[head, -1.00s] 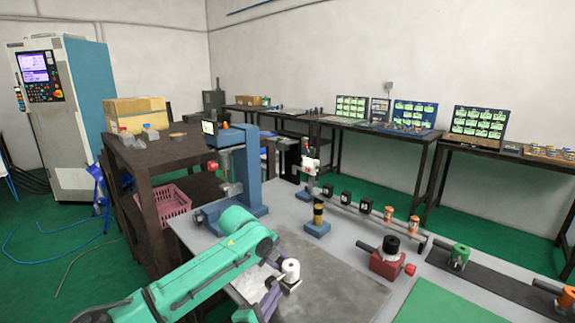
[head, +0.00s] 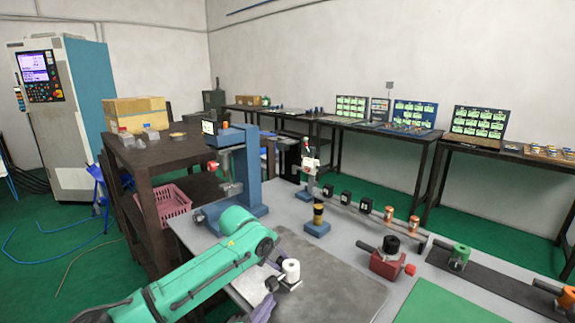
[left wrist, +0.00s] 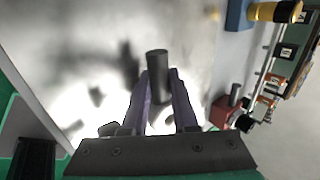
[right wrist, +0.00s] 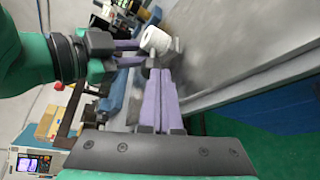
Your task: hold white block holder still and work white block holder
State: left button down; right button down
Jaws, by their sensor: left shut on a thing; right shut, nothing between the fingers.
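The white block holder (head: 291,267), a white cylinder on a grey base with dark knobs, stands on the grey worktable. It also shows at the top of the right wrist view (right wrist: 156,40). My left gripper (head: 275,264) reaches it from the left, partly hidden behind my green arm. In the left wrist view its fingers (left wrist: 160,92) are shut on a dark grey cylindrical part (left wrist: 157,64), which I take to be part of the holder. My right gripper (right wrist: 152,75) is shut and empty below the holder, tips close to a small knob; contact is unclear. Its purple fingers show low in the head view (head: 263,308).
A blue press (head: 250,170) stands behind on the table. A black-and-gold piece on a blue base (head: 317,220) and a red fixture with a black knob (head: 388,260) stand to the right. A grey plate (head: 335,275) beside the holder is bare.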

aim_at(270, 291)
jog(key=shift+s+a, duration=1.2)
jog(key=w+d, duration=0.1)
jog(key=w+d+r, duration=0.1)
jog(key=w, duration=0.1)
jog(key=w+d+r, duration=0.1)
jog(key=w, duration=0.1)
jog(key=shift+w+d+r, duration=0.1)
jog(key=shift+d, duration=0.05)
jog(key=shift+w+f, duration=0.15)
jog(key=shift+f, duration=0.15)
jog(key=shift+f, duration=0.1)
